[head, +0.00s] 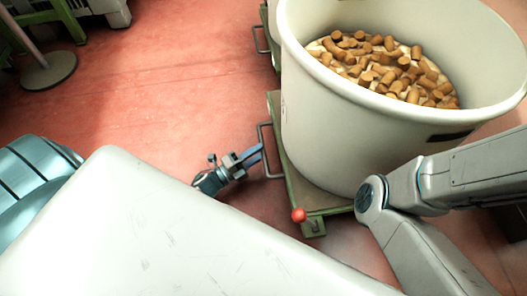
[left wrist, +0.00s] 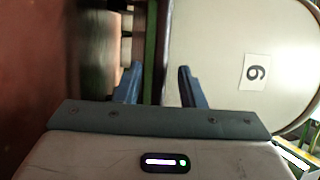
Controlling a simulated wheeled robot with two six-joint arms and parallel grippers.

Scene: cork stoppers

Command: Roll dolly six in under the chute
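Dolly six is a low green frame (head: 296,192) carrying a big cream tub (head: 320,130) of corks (head: 385,68). The left wrist view shows a white label with a 6 (left wrist: 255,71) on the tub. A grey bar handle (head: 270,172) sticks out from the frame's left side. My left gripper (head: 253,156) is at this handle, its blue fingers overlapping it in the head view. In the left wrist view the fingers (left wrist: 160,85) stand apart; I cannot tell whether the bar lies between them. My right gripper is out of view. No chute can be made out.
A second green dolly with a handle (head: 259,39) stands just behind dolly six. A red ball knob (head: 298,215) sits at the front corner of dolly six. A round stand base (head: 46,70) and green legs are at the upper left. The red floor between is clear.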

